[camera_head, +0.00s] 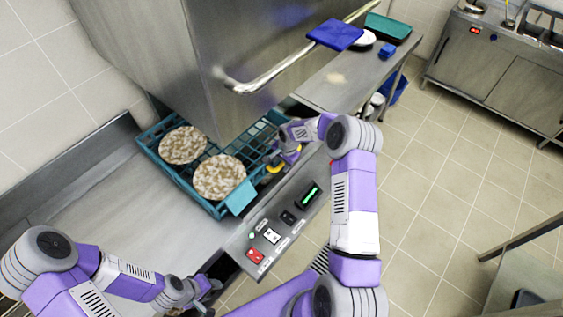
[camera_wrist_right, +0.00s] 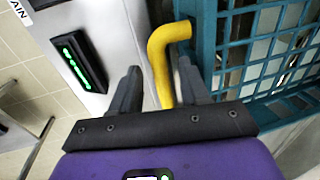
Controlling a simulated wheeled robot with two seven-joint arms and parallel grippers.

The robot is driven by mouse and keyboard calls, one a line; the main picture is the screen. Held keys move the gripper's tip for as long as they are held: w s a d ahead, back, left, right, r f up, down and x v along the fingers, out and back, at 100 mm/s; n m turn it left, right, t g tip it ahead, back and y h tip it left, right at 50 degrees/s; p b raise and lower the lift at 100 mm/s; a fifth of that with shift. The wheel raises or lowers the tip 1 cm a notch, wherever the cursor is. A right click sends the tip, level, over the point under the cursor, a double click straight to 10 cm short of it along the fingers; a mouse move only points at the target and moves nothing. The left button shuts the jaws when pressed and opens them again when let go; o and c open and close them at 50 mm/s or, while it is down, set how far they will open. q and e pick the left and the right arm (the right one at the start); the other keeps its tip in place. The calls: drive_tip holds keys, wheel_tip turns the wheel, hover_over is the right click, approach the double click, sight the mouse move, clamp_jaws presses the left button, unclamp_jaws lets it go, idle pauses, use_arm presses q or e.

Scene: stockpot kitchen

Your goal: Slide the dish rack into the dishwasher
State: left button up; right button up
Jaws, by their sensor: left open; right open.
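The teal dish rack (camera_head: 178,178) sits on the steel counter, its right part beneath the raised hood of the dishwasher (camera_head: 190,60). Two brown-stained plates (camera_head: 184,145) (camera_head: 219,177) lie in it. My right gripper (camera_head: 279,163) is at the rack's front side, next to a yellow handle (camera_head: 274,168). In the right wrist view, the open fingers (camera_wrist_right: 158,88) stand either side of the yellow bar (camera_wrist_right: 160,72), with the rack's teal grid (camera_wrist_right: 262,50) to the right. My left gripper (camera_head: 208,288) is open and empty near the counter's front edge, away from the rack.
A control panel (camera_head: 283,218) with a red switch and a green display lies along the front edge. The hood's metal handle bar (camera_head: 270,76) hangs above. A side counter (camera_head: 335,78) holds a blue item, a white dish and a teal tray.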

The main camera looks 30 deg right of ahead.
drive_tip(key=shift+f, duration=0.25)
clamp_jaws()
